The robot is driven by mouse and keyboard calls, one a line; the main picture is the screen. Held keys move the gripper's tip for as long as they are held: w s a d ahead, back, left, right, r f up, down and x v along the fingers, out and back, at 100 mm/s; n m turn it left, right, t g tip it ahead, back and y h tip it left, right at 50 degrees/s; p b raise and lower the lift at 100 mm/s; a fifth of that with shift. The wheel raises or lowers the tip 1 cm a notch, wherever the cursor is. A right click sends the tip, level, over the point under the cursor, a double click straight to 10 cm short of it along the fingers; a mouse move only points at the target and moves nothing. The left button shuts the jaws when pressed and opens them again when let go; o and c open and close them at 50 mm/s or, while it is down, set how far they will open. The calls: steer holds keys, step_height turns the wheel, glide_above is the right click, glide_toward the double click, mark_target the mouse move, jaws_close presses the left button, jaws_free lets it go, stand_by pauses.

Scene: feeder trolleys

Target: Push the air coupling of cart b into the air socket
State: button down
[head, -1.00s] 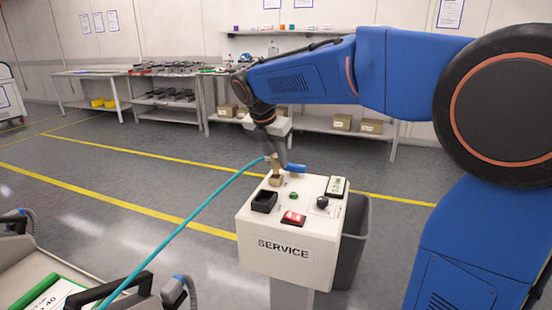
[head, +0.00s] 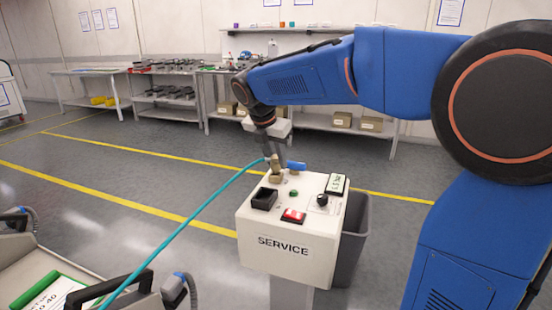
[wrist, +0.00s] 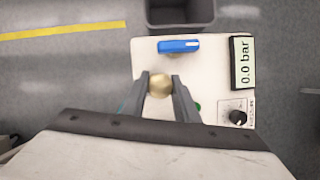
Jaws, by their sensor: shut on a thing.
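My gripper (head: 277,158) is shut on the brass air coupling (head: 275,164) at the end of a teal hose (head: 190,221). The coupling stands about upright over the brass air socket (head: 276,179) on top of the white service post (head: 283,250). From the head view I cannot tell if the coupling is seated in the socket or only touching it. In the wrist view the round brass end of the coupling (wrist: 160,86) shows between the two fingers, and it hides the socket.
A blue lever (wrist: 178,46) lies beside the coupling. A gauge (wrist: 243,62) reads 0.0 bar, next to a black knob (wrist: 238,117). A red switch (head: 293,216), a black holder (head: 264,198) and a green button (head: 294,193) share the top. A grey bin (head: 352,235) stands behind right.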

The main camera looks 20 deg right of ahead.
steer(key=shift+f, duration=0.55)
stand_by(0.4)
steer(key=c, duration=1.3)
jaws_free()
